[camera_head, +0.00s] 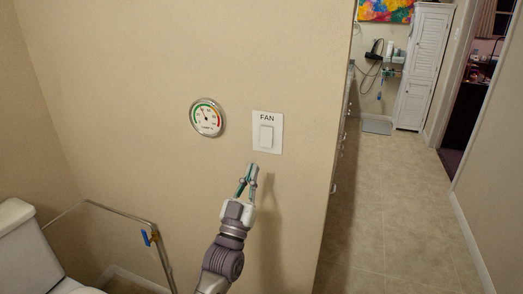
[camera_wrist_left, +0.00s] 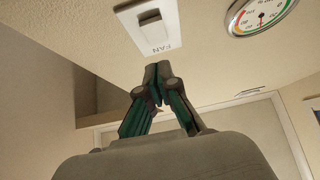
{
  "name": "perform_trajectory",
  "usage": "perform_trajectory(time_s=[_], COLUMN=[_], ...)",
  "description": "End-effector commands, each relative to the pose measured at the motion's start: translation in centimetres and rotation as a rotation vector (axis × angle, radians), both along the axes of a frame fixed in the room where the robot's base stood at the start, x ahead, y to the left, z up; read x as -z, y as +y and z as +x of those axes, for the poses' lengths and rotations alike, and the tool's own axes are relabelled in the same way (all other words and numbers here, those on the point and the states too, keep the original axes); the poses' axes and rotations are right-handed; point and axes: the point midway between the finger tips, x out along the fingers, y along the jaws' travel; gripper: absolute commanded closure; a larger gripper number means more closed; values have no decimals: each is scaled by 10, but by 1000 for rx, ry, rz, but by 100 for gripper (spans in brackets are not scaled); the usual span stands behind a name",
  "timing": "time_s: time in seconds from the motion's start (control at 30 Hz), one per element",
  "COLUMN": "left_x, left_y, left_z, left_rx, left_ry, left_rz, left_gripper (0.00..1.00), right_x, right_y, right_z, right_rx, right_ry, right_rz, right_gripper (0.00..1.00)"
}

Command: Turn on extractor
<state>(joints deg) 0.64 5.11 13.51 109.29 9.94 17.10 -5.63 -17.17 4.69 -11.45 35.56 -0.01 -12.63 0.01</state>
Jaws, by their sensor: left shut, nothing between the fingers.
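The extractor switch (camera_head: 266,136) is a white rocker on a white wall plate labelled FAN (camera_head: 267,118). It also shows in the left wrist view (camera_wrist_left: 152,27), at the top, with the label upside down. My left gripper (camera_head: 253,168) is just below the plate in the head view, its fingertips together and empty. In the left wrist view the closed fingertips (camera_wrist_left: 158,70) point toward the lower part of the picture of the plate, apart from the rocker. I cannot tell the exact gap to the wall. My right gripper is not in view.
A round gauge (camera_head: 207,117) hangs on the wall left of the switch. A toilet (camera_head: 25,250) stands at lower left, near a pipe with a blue valve handle (camera_head: 146,238). The wall ends to the right, where a clear tiled floor (camera_head: 390,210) leads to a white louvred cabinet (camera_head: 424,65).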

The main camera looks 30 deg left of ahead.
Motion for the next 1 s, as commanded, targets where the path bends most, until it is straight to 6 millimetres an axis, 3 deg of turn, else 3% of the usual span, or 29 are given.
perform_trajectory(time_s=[0.17, 0.4, 0.87, 1.0], left_x=[-28, -22, -20, -14], left_y=[7, 15, 17, 17], left_z=[30, 62, 70, 72], left_rx=[0, 0, 1, 0], left_ry=[-3, 2, 1, -18], left_rz=[1, 1, 0, 4], left_gripper=[100, 100, 100, 100], right_x=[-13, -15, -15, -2], right_y=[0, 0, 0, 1], right_z=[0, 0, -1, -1], right_rx=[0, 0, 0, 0], right_ry=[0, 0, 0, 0], right_rz=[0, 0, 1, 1], right_gripper=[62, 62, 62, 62])
